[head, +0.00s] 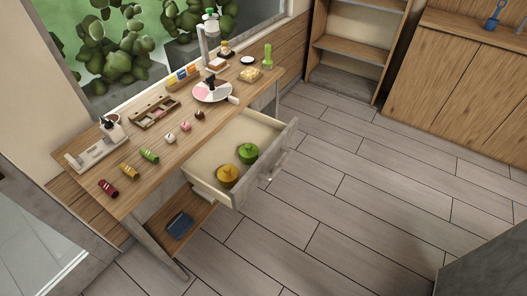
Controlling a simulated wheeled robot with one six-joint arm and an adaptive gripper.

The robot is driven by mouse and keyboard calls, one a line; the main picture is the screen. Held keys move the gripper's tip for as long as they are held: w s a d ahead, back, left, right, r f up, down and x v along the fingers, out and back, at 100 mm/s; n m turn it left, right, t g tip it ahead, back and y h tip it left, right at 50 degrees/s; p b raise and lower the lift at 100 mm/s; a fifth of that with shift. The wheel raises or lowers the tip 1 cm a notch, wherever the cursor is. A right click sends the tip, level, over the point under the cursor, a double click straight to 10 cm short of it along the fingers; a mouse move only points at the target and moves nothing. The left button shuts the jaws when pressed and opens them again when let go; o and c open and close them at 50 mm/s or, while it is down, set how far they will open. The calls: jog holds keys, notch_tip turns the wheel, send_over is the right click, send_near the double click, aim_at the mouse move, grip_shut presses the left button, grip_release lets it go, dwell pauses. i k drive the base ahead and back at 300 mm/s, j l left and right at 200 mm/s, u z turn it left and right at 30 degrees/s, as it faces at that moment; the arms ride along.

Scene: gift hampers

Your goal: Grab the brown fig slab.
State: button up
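I cannot tell for sure which thing is the brown fig slab. On the wooden table (185,148), a small flat block (217,64) with a pale top and brownish edge lies near the back. A tan, yellowish slab (250,74) lies to its right, on the near side. A small dark brown piece (199,115) sits near the table's front edge, beside a pink and a whitish piece; it looks more rounded than slab-like. All are small in this view. My gripper is not in view.
A drawer (230,155) stands open below the table, holding a green pot (248,153) and a yellow pot (228,175). A compartment tray (155,112), a round plate (211,91) and several coloured rolls crowd the tabletop. The floor in front is clear. A shelf and cabinet (455,80) stand at right.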

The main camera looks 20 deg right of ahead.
aim_at(217, 64)
jog(key=i+j, duration=0.1)
jog(key=j, duration=0.15)
jog(key=i+j, duration=0.1)
jog(key=j, duration=0.15)
jog(key=i+j, duration=0.15)
jog(key=i, duration=0.65)
